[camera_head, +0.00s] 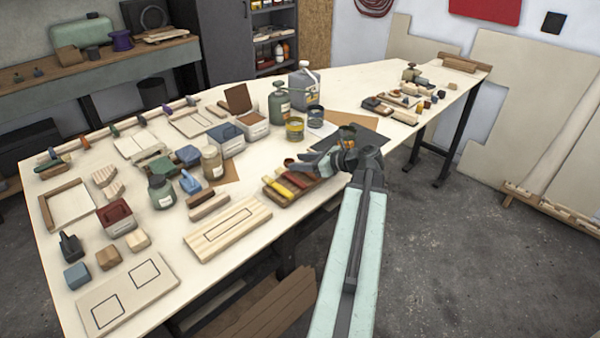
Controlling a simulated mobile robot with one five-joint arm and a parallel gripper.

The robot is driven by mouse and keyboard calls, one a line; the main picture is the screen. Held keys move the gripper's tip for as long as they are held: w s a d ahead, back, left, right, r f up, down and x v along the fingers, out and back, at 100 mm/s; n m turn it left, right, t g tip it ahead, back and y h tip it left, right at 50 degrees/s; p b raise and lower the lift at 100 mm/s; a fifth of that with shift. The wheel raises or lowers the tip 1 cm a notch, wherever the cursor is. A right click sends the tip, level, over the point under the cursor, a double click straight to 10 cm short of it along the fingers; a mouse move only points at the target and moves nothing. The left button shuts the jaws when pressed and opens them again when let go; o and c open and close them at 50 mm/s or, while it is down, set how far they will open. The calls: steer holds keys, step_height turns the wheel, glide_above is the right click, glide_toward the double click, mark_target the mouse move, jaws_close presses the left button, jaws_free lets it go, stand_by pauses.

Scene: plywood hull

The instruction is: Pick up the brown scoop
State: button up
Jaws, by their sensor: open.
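A small brown piece (290,162) with a rounded end, which looks like the brown scoop, lies at the back of a wooden rack near the table's front edge. My gripper (308,165) is dark grey and open, with its fingers pointing left close beside this piece. The fingers hide part of the rack and perhaps part of the scoop. I cannot tell whether they touch it. Nothing is seen held in the jaws.
The wooden rack (272,194) holds red and yellow pieces. A pale wooden board (228,230) lies to its left. Cans (295,128), a green jug (280,103) and a grey jug (304,85) stand behind. The long table (345,80) is crowded left, clearer toward the back.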

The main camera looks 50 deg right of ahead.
steer(key=b+x, duration=0.1)
steer(key=x, duration=0.2)
steer(key=shift+f, duration=0.15)
steer(key=shift+w+a, duration=0.1)
steer(key=shift+w+f, duration=0.15)
steer(key=shift+w, duration=0.05)
jaws_close()
